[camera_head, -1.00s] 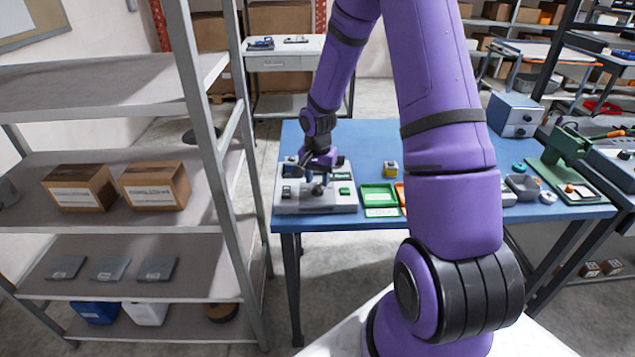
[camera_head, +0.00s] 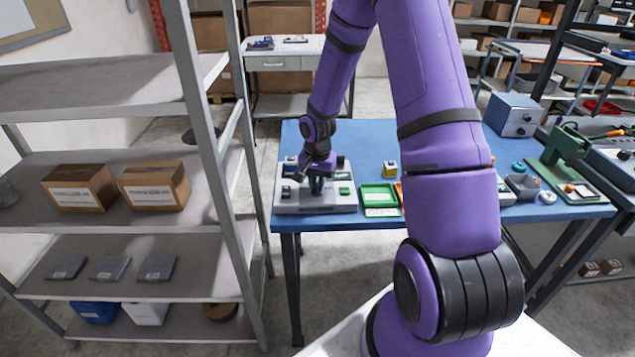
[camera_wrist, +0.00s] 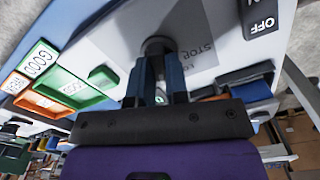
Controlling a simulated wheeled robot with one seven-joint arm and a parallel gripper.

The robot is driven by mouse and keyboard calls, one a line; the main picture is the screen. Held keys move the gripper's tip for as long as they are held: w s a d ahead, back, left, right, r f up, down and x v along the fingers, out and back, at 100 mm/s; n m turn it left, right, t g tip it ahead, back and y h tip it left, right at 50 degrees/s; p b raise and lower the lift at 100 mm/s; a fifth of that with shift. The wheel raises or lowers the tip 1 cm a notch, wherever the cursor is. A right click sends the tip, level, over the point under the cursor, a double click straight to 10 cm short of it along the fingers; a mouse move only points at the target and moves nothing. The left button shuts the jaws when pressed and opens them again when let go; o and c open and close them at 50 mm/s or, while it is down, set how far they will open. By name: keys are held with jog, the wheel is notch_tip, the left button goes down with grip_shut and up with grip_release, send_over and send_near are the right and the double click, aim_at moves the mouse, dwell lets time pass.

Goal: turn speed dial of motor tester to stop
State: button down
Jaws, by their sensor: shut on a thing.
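The motor tester (camera_head: 316,202) is a grey-white box at the left end of the blue table; its panel (camera_wrist: 110,38) fills the upper part of the wrist view. My gripper (camera_head: 318,187) points down over the tester. In the wrist view my gripper (camera_wrist: 158,62) has its fingers shut on the speed dial (camera_wrist: 158,45), a round grey knob whose top shows between them. The word STOP is printed on a grey patch to the right of the dial. The dial's pointer is hidden by the fingers.
A black OFF label (camera_wrist: 262,22) and a blue part (camera_wrist: 245,85) lie right of the dial in the wrist view. A green button (camera_wrist: 102,78) is to its left. Green tray (camera_head: 378,194) and yellow item (camera_head: 390,169) stand right of the tester. Shelving (camera_head: 225,150) stands left.

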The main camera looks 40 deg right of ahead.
jog(key=shift+n, duration=0.3)
jog(key=n, duration=0.7)
jog(key=shift+w+a+n, duration=0.1)
jog(key=shift+n, duration=0.2)
jog(key=n, duration=0.3)
jog(key=shift+n, duration=0.3)
jog(key=shift+a+n, duration=0.1)
jog(key=shift+n, duration=1.8)
jog(key=c, duration=1.1)
grip_release()
jog(key=shift+r, duration=0.1)
